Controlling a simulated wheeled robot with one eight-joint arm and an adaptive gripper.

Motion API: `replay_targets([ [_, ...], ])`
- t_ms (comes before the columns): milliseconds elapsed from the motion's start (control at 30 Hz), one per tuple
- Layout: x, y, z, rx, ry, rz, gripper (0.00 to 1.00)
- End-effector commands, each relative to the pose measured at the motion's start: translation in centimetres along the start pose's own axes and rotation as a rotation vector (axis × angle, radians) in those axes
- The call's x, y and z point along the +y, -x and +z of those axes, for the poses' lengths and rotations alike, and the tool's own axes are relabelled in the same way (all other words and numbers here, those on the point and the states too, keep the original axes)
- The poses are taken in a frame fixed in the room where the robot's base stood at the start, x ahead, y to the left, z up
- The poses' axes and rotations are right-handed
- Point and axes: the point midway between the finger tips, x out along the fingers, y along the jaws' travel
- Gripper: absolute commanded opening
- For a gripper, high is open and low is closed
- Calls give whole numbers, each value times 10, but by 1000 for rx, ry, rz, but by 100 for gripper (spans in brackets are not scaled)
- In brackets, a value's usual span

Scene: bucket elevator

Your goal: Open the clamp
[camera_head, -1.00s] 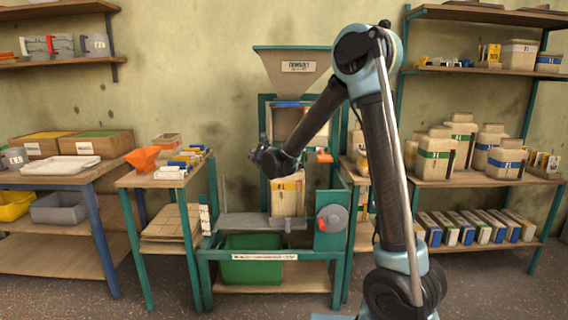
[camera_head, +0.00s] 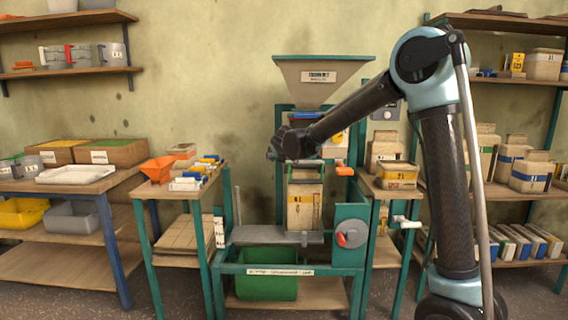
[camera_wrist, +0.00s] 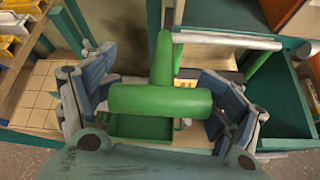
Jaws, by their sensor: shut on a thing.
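A green T-shaped handle (camera_wrist: 160,102) fills the middle of the wrist view, its crossbar lying between my two blue-grey fingers. My gripper (camera_wrist: 158,100) is shut on this handle, one finger at each end of the crossbar. In the head view my gripper (camera_head: 278,148) is at the left of the frame below the hopper (camera_head: 319,83), above the bag (camera_head: 303,208).
The bag stands on the machine's grey platform (camera_head: 262,235), above a green bin (camera_head: 266,262). A red-and-grey dial (camera_head: 351,233) is on the right. A small table with an orange scoop (camera_head: 157,168) stands left. Shelves with containers stand right.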

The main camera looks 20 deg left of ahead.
Motion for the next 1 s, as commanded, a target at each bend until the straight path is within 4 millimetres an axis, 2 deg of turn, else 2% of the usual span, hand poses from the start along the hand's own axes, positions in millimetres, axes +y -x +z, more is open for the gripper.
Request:
replay_targets([
  [33,-9,-2,2,-2,0,-16,37],
  [300,-8,-1,2,-2,1,-15,36],
  [333,-8,-1,2,-2,1,-15,86],
  [400,-7,-1,2,-2,1,-14,100],
  [833,1,2,-1,0,3,-2,100],
  [1000,3,14,-1,0,3,0,100],
])
